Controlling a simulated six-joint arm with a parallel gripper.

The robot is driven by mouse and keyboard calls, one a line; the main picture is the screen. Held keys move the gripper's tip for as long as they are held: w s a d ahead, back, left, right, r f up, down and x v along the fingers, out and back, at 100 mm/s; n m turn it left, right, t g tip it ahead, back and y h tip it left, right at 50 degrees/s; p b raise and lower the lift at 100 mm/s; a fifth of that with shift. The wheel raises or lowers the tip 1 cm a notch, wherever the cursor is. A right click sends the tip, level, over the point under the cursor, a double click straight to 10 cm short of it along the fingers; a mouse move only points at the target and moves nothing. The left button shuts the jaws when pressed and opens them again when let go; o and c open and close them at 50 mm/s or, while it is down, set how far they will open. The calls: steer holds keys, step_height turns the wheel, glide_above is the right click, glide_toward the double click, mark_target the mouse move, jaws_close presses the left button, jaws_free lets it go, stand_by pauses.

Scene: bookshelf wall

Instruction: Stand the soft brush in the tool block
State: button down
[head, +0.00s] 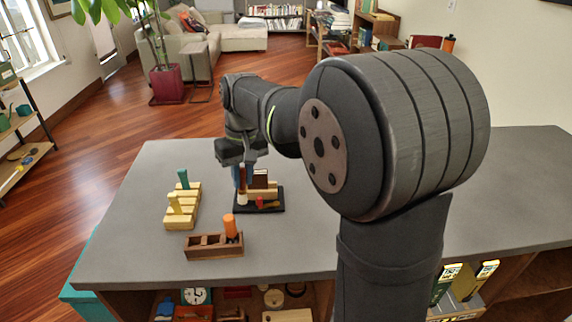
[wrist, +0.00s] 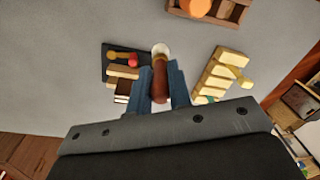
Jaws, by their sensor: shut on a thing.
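The soft brush has a red-brown handle and a pale tip; it shows in the wrist view (wrist: 160,78) and the head view (head: 242,190). My gripper (wrist: 161,92) is shut on its handle, with blue fingers on either side. The brush hangs roughly upright, tip down, by the dark tray; its height above the counter is unclear. In the head view my gripper (head: 240,168) is partly hidden. A pale yellow slotted block (head: 183,208) holds a teal and a yellow handle. A brown compartmented block (head: 214,246) holds an orange piece at its right end. Which is the tool block is unclear.
The dark tray (wrist: 113,52) holds pale and brown blocks and a yellow piece with a red end, close beside the brush. The grey counter (head: 150,262) is bare around the blocks. Its left edge lies beyond the yellow block. My arm hides part of the right side.

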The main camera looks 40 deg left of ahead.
steer(key=s+a+n, duration=0.1)
steer(key=s+n, duration=0.1)
steer(key=s, duration=0.5)
steer(key=s+a+n, duration=0.1)
steer(key=s+a, duration=0.1)
steer(key=s, duration=0.5)
steer(key=shift+a+f+n+t, duration=0.15)
steer(key=shift+a+n+t, duration=0.15)
steer(key=shift+n, duration=0.1)
steer(key=shift+s+d, duration=0.1)
steer(key=shift+f, duration=1.9)
steer(key=shift+f, duration=2.2)
